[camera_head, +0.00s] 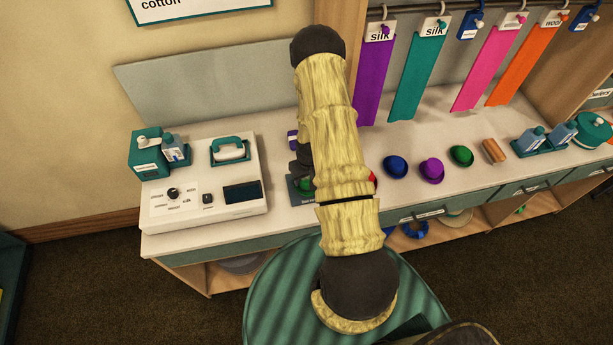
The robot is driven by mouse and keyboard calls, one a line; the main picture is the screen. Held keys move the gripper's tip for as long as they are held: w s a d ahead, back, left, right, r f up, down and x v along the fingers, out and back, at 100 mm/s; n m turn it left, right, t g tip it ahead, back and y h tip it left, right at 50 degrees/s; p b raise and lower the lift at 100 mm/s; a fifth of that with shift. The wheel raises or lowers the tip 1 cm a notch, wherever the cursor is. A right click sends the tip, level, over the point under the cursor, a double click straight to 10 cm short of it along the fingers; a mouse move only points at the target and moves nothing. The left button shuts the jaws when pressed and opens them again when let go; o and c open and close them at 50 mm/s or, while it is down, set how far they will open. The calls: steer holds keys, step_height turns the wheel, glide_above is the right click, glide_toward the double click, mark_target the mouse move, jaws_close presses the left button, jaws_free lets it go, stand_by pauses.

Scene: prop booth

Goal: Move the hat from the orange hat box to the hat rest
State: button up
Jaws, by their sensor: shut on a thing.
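My gripper (299,172) shows only in part, as a dark shape at the left side of my arm above the counter; the arm hides the rest. It is shut on a small green hat (305,185), which is partly covered. Below the hat is a dark flat plate (309,200) with small lettering, which may be the hat rest; I cannot tell whether the hat touches it. I cannot make out an orange hat box; my arm covers that part of the counter.
A blue hat (396,166), a purple hat (432,170) and another green hat (461,156) lie right of my arm. A red thing (373,180) peeks out behind it. A white machine (203,187) stands left. Cloth strips (374,75) hang at the back.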

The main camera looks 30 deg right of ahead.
steer(key=shift+f+b, duration=0.55)
steer(key=shift+f, duration=0.05)
stand_by(0.3)
stand_by(0.3)
steer(key=o, duration=1)
steer(key=shift+o, duration=0.2)
steer(key=shift+r, duration=0.1)
step_height(320, 180, up, 17)
steer(key=s+b, duration=0.2)
steer(key=b, duration=0.1)
steer(key=shift+b, duration=0.3)
steer(key=shift+a, duration=0.1)
